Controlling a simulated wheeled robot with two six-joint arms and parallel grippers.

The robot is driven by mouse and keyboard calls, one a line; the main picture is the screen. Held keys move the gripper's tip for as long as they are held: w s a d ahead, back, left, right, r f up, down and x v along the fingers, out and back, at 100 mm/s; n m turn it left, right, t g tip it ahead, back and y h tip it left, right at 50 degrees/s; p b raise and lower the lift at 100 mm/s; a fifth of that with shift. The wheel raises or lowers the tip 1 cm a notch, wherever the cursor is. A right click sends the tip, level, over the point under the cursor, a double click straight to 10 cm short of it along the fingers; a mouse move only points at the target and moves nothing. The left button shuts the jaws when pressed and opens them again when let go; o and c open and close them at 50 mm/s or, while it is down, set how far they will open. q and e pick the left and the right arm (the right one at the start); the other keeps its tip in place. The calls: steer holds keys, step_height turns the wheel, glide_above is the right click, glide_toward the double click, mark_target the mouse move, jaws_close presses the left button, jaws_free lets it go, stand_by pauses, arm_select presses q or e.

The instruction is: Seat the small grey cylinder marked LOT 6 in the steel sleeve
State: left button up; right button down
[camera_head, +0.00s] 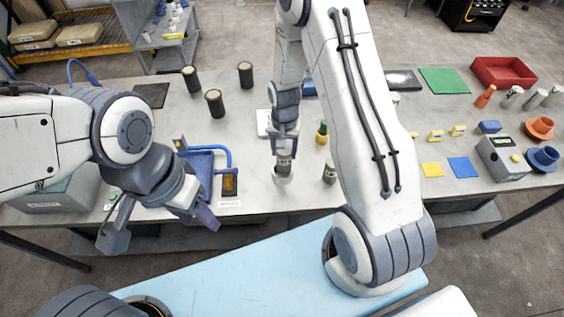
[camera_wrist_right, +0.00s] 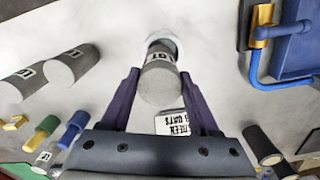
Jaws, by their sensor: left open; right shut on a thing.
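My right gripper (camera_head: 284,148) is shut on a small grey cylinder (camera_head: 284,166) and holds it upright at the steel sleeve (camera_head: 282,179). In the right wrist view the cylinder (camera_wrist_right: 160,80) stands between both fingers of the right gripper (camera_wrist_right: 160,90). Its label shows LOT, but I cannot read the number. The sleeve's pale rim (camera_wrist_right: 172,43) shows around the cylinder's far end; how deep the cylinder sits is hidden. My left gripper (camera_head: 160,224) is open and empty at the table's front edge, left of the sleeve.
Another grey cylinder (camera_head: 329,173) stands right of the sleeve; two labelled grey cylinders (camera_wrist_right: 72,65) show in the wrist view. A blue tray (camera_head: 203,162) lies left. Dark jars (camera_head: 214,103) stand behind. A red bin (camera_head: 503,72) and blue cup (camera_head: 543,158) are far right.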

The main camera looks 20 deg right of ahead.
mark_target(282, 159)
steer(key=shift+a+f, duration=0.25)
steer(key=shift+f, duration=0.15)
step_height(282, 159, down, 4)
steer(key=b, duration=0.3)
steer(key=shift+w+r, duration=0.1)
steer(key=shift+r, duration=0.25)
steer(key=shift+c, duration=0.6)
jaws_free()
